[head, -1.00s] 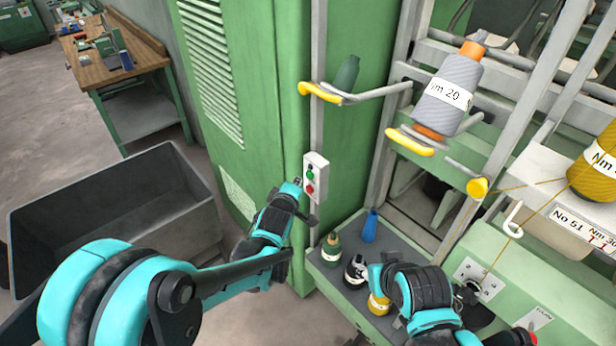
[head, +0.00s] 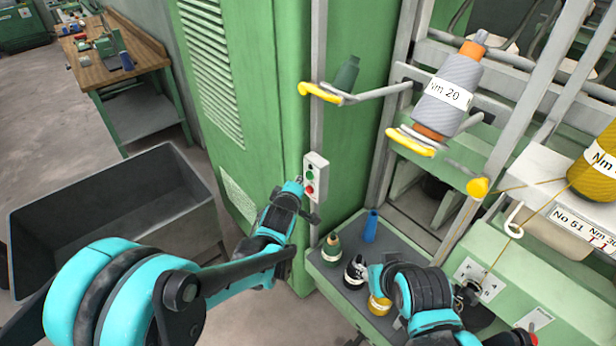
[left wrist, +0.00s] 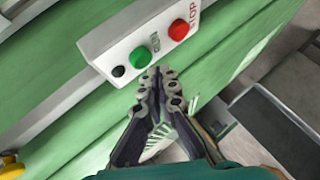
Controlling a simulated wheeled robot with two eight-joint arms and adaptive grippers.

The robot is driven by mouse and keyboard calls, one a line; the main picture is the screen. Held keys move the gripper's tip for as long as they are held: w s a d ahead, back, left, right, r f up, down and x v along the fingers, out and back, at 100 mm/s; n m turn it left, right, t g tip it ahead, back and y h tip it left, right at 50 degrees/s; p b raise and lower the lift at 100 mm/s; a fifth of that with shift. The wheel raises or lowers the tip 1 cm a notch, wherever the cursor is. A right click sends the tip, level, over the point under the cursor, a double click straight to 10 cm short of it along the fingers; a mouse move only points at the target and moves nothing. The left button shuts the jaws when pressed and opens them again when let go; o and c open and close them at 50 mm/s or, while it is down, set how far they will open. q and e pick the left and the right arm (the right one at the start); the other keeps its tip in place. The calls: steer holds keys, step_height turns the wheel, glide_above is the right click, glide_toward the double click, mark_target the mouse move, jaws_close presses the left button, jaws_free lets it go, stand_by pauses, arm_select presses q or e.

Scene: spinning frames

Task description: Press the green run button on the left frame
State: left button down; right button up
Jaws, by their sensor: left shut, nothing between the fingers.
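The light grey button box (head: 321,168) is fixed to the post on the green frame's side. It carries the green run button (head: 309,175) above a red stop button (head: 309,190). In the left wrist view the green button (left wrist: 140,57) sits between a small black knob (left wrist: 118,71) and the red STOP button (left wrist: 179,32). My left gripper (left wrist: 160,78) is shut and empty, its tips just below the green button. In the head view the left gripper (head: 298,182) is at the box's left side; contact cannot be told. My right gripper (head: 468,294) is partly hidden, near the machine's front panel.
Several bobbins, including a blue one (head: 371,226), stand on the grey shelf (head: 398,238) below the box. Yellow-tipped arms (head: 319,91) jut out above it. A large dark bin (head: 105,205) stands left; a workbench (head: 130,60) is behind.

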arm_select(q)
steer(key=shift+d, duration=0.1)
stand_by(0.6)
steer(key=shift+w+d, duration=0.25)
steer(key=shift+w+d+b, duration=0.3)
steer(key=shift+d, duration=0.1)
stand_by(0.7)
stand_by(0.4)
steer(key=shift+s+a, duration=0.6)
steer(key=shift+a, duration=0.15)
steer(key=shift+s+a, duration=0.75)
steer(key=shift+a, duration=0.3)
steer(key=shift+s+a, duration=0.7)
steer(key=shift+a, duration=0.3)
